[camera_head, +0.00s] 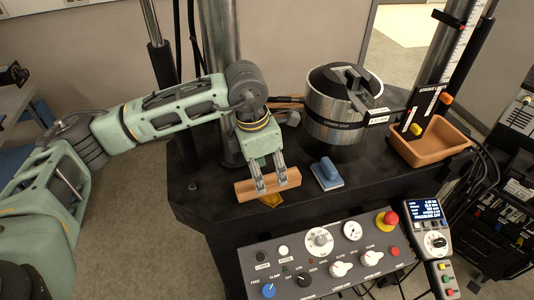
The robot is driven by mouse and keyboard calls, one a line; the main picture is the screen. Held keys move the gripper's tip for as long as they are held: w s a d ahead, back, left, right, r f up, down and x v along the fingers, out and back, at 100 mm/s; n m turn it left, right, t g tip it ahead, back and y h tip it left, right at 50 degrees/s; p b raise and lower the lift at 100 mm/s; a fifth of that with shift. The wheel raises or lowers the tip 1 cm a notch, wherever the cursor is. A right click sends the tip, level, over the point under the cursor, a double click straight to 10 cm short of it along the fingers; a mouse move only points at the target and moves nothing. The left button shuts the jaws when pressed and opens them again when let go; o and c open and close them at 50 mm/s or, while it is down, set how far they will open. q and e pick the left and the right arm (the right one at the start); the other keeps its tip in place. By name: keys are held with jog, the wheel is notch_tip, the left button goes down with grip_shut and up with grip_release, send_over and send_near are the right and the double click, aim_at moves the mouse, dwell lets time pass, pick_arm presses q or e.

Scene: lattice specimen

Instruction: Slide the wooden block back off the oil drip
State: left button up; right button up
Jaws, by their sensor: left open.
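The wooden block (244,191) lies on the black machine table, left of a blue block-like pad. An amber oil drip (266,202) shows on the table just in front of the block's lower edge; the block hides any part behind it. My left gripper (271,185) comes down from above and behind, open, with its two fingertips over the middle of the block. I cannot tell whether the fingertips touch it. My right gripper is not in view.
The blue pad (327,173) sits close to the right. A metal cylinder (338,112) and a terracotta tray (432,150) stand farther back right. A control panel (320,256) with a red button fills the front. A column stands behind my left gripper.

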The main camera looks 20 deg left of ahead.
aim_at(269, 179)
pick_arm(q)
notch_tip(269, 179, down, 2)
jog(key=shift+d+f+p, duration=0.15)
jog(key=shift+f+p, duration=0.1)
jog(key=shift+p, duration=0.1)
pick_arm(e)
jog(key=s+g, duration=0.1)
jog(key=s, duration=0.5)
pick_arm(q)
jog(key=shift+w+f, duration=0.25)
jog(key=shift+f, duration=0.35)
jog(key=shift+w+d+f, duration=0.15)
jog(key=shift+f, duration=0.45)
jog(key=c, duration=0.8)
jog(key=shift+r, duration=0.1)
jog(key=c, duration=0.3)
jog(key=shift+c, duration=1.1)
jog(key=o, duration=0.6)
jog(key=shift+c, duration=1.2)
jog(key=shift+w, duration=0.1)
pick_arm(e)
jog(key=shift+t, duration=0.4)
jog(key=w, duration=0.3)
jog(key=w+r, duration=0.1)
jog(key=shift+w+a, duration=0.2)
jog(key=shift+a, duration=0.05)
